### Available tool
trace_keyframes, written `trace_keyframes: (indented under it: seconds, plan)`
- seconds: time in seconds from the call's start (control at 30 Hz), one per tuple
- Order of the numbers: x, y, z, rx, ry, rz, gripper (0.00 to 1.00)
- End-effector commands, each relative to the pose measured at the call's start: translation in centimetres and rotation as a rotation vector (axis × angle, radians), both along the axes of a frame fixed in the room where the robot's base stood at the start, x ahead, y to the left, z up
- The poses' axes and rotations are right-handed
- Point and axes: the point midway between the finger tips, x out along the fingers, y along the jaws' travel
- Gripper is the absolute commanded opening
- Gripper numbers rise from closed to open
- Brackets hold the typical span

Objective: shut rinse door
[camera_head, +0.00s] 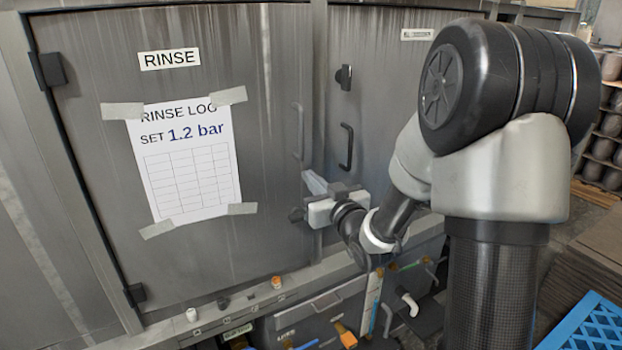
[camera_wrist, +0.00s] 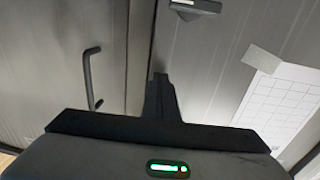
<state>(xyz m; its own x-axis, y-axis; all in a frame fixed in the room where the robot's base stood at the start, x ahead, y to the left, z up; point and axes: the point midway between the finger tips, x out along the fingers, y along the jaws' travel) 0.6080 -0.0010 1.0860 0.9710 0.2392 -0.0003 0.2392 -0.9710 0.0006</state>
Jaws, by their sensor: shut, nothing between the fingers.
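The rinse door (camera_head: 255,100) is a grey streaked metal panel with a "RINSE" label, hinged at its left edge. It looks flush or nearly flush with its frame; a small gap at its right edge cannot be ruled out. Its grey bar handle (camera_head: 298,132) is near the right edge. My gripper (camera_head: 312,182) is shut and empty, at the door's right edge below the handle. In the wrist view its fingers (camera_wrist: 160,88) are together in front of the door (camera_wrist: 215,65), near the seam. Whether they touch it cannot be told.
A neighbouring door (camera_head: 375,95) with a black handle (camera_head: 346,147) is to the right. A taped log sheet (camera_head: 188,165) is on the rinse door. Pipes and valves (camera_head: 345,335) run below. A blue crate (camera_head: 590,325) is at the lower right.

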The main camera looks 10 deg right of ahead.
Motion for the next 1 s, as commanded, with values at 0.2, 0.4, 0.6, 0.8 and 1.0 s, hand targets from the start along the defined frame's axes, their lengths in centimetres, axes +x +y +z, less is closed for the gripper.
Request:
trace_keyframes:
  seconds: [0.2,0.4,0.6,0.8,1.0]
  plan:
    - [0.5,0.1,-0.1,0.001,-0.002,0.011,0.00]
    - [3.7,0.9,-0.1,0.003,-0.002,0.082,0.00]
    - [4.7,1.3,0.1,0.002,-0.003,0.104,0.00]
    - [4.7,1.4,0.2,0.003,-0.003,0.105,0.00]
    - [4.8,1.6,0.2,0.004,-0.004,0.107,0.00]
